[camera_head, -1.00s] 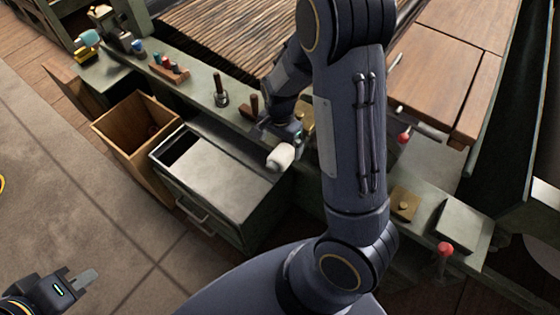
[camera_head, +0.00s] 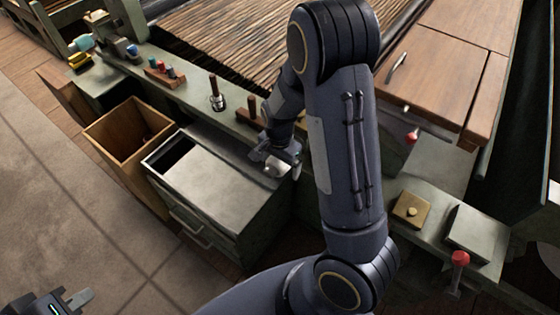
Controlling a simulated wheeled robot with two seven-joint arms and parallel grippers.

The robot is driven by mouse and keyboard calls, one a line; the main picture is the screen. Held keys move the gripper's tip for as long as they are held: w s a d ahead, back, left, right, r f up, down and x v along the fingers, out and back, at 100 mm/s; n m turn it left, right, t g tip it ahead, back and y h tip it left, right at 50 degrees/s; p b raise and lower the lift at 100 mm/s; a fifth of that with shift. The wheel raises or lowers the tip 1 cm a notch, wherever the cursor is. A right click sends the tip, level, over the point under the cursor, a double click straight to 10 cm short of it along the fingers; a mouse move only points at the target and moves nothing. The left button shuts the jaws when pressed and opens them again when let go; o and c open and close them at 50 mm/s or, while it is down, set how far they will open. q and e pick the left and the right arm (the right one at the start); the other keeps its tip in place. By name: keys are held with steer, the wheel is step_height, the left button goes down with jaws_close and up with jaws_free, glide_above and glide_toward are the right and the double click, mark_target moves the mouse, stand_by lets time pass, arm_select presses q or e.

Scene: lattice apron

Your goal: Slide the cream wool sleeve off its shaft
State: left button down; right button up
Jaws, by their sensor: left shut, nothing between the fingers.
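My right gripper (camera_head: 277,163) is over the right rear corner of the grey-topped cabinet, at the end of the dark arm. A pale cream rounded piece, seemingly the wool sleeve (camera_head: 277,169), shows between its fingers, seen nearly end-on. The fingers look shut on it. A dark upright shaft (camera_head: 213,86) in a metal base stands bare on the green ledge; I cannot tell whether it is the sleeve's own. My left gripper (camera_head: 82,298) is shut and empty at the bottom left, over the floor, far from the sleeve.
The grey-topped cabinet (camera_head: 215,175) and an open wooden bin (camera_head: 100,128) stand before the ledge. Brown pegs (camera_head: 253,107) and a rack of coloured pieces (camera_head: 165,74) stand on the ledge. A red knob (camera_head: 460,258) is at right. My arm hides the middle.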

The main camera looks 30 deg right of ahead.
steer(key=c, duration=0.9)
steer(key=shift+s+a+p, duration=0.35)
steer(key=shift+s+a, duration=0.4)
steer(key=shift+a, duration=1.05)
steer(key=shift+s+a+p, duration=0.4)
steer(key=shift+s+a, duration=0.35)
steer(key=shift+a, duration=1.05)
steer(key=shift+s+a+p, duration=0.35)
steer(key=shift+s+a, duration=0.4)
steer(key=shift+a, duration=1.05)
steer(key=shift+c, duration=0.2)
steer(key=shift+s+a+r+p, duration=0.25)
steer(key=shift+a+r+p, duration=0.25)
steer(key=shift+a+p, duration=0.1)
steer(key=shift+s+a+r+p, duration=0.3)
steer(key=shift+a+r+p, duration=0.25)
steer(key=shift+a, duration=0.1)
steer(key=shift+s+a+r+p, duration=0.25)
steer(key=shift+a+r+p, duration=0.2)
steer(key=shift+a+p, duration=0.15)
